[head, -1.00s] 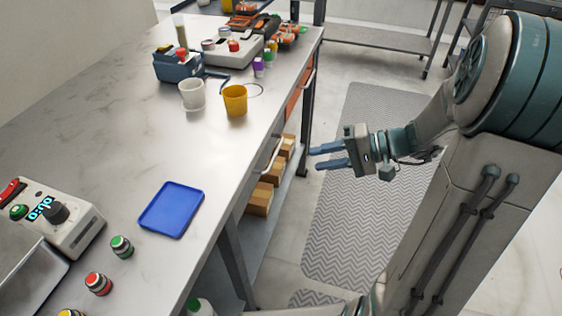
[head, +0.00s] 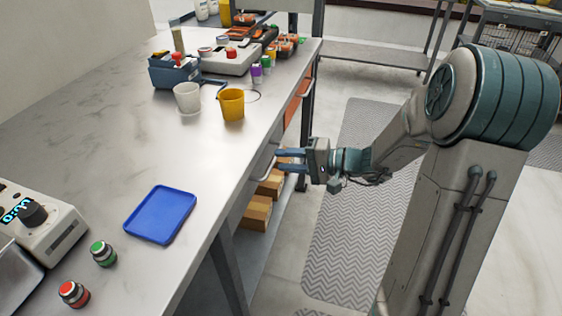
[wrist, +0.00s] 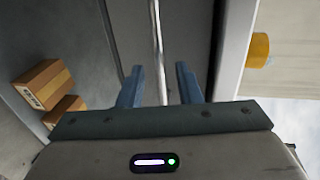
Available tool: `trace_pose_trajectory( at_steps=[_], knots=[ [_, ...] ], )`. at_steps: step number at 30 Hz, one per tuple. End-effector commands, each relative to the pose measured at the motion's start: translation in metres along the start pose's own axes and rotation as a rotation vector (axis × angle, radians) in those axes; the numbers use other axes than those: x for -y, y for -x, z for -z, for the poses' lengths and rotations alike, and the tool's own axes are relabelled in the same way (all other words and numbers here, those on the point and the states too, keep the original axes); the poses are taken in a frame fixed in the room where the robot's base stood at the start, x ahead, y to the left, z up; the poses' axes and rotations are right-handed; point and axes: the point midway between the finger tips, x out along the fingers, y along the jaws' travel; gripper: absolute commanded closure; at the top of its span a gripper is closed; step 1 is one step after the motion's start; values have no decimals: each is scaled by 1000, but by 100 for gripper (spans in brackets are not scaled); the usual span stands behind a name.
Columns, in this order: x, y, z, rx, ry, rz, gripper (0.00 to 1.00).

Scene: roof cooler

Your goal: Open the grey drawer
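The grey drawer sits under the tabletop's right edge in the head view, with its pale bar handle (head: 265,163) facing my arm. Its grey front (wrist: 186,38) fills the upper middle of the wrist view, and the handle (wrist: 158,50) runs up between the finger lines. The drawer looks shut. My gripper (head: 281,161) is level with the handle, and its two blue fingers are open. In the wrist view the fingers (wrist: 158,85) stand either side of the handle bar, with clear gaps. I cannot tell whether the fingertips have reached the bar's depth.
An orange drawer (head: 299,94) is farther along the workbench (head: 110,150). Cardboard boxes (head: 256,212) lie on the lower shelf. On top are a blue tray (head: 160,214), a yellow cup (head: 231,104) and a white cup (head: 187,97). The floor mat (head: 335,240) is clear.

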Motion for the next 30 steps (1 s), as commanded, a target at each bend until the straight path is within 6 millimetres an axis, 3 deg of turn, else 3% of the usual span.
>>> trace_pose_trajectory(
  at_steps=[6,15,19,30],
  knots=[
    [0,-19,0,0,0,1,69],
    [0,-21,0,0,0,0,69],
    [0,-21,0,0,0,0,100],
    [-1,-17,-3,10,3,-1,100]
  ],
)
